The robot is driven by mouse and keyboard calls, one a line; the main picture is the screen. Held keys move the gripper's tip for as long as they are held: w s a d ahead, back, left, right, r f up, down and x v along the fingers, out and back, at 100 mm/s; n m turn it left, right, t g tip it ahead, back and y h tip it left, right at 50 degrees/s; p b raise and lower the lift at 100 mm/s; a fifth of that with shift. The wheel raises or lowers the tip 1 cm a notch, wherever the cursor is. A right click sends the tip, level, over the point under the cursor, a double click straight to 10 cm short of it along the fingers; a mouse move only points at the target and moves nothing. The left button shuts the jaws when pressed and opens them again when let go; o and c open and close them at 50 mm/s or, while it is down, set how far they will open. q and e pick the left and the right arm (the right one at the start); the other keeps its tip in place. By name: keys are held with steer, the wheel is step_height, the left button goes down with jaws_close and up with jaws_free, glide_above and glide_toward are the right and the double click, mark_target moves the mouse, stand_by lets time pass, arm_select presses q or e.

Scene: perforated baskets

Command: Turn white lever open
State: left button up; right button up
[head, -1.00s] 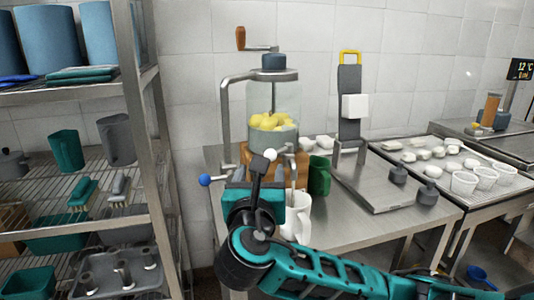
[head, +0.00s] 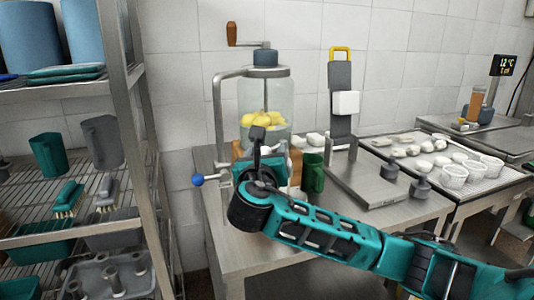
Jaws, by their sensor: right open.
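A glass dispenser (head: 278,97) with yellow fruit inside and a brown-handled crank (head: 232,34) stands on the steel table. A lever with a blue ball knob (head: 198,180) sticks out to its left, low down. The white lever knob is not visible now; my right gripper and wrist cover the area in front of the dispenser's base. My right gripper (head: 257,136) is open, its dark fingers pointing up before the lower part of the glass. I cannot tell whether it touches anything. My left gripper is out of view.
A green jug (head: 313,173) stands just right of my gripper. A grey slicer-like stand (head: 342,110) with a yellow handle is farther right. A tray of white cups (head: 441,165) lies beyond. A metal shelf rack (head: 136,160) borders the left side.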

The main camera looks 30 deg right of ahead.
steer(key=shift+x, duration=0.85)
steer(key=shift+c, duration=0.3)
